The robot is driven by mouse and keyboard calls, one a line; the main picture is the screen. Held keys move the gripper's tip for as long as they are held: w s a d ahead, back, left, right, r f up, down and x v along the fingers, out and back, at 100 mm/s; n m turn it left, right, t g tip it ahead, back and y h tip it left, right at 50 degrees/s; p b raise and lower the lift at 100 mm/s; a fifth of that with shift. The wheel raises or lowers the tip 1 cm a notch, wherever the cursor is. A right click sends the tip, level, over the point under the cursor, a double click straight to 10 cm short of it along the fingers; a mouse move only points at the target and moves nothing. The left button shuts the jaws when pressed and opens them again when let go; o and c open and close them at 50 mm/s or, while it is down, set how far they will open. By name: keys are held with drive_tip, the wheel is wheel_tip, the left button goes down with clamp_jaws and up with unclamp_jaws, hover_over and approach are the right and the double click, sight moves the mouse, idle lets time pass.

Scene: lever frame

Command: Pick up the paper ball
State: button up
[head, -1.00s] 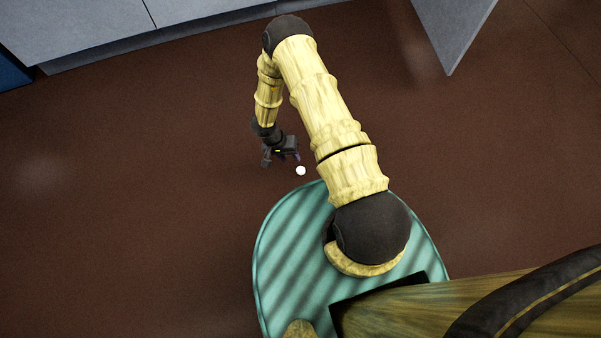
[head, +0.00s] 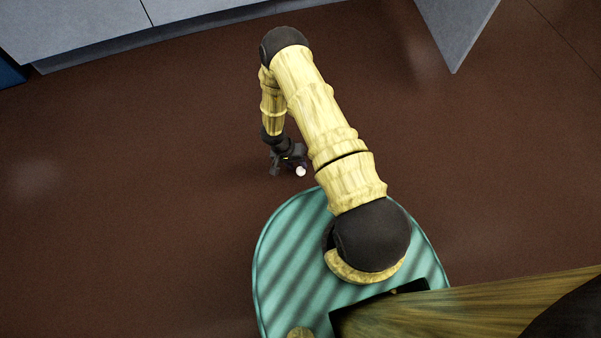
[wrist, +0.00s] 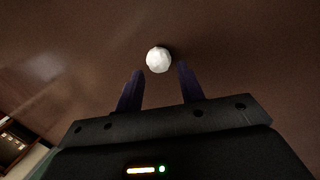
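The paper ball (head: 300,171) is small, white and round, and lies on the brown floor just in front of my teal base. In the wrist view the paper ball (wrist: 159,60) sits ahead of and between the tips of my gripper (wrist: 160,72). The two dark fingers are apart with a gap around the ball, and the gripper is open. In the head view my gripper (head: 289,168) is low over the floor, right beside the ball. I cannot tell whether a finger touches it.
The brown floor (head: 130,180) is clear to the left. Grey cabinets (head: 90,30) stand along the back, and a grey panel (head: 455,30) juts in at the top right. The wrist view shows a lit, shelf-like thing (wrist: 14,143) at the far left.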

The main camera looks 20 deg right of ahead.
drive_tip(key=b+x, duration=0.1)
drive_tip(key=x, duration=0.1)
drive_tip(key=shift+d+f, duration=0.1)
drive_tip(key=shift+f, duration=0.25)
drive_tip(key=shift+r, duration=0.1)
drive_tip(key=c, duration=0.7)
wheel_tip(320, 180, up, 10)
drive_tip(key=p, duration=0.6)
idle(0.4)
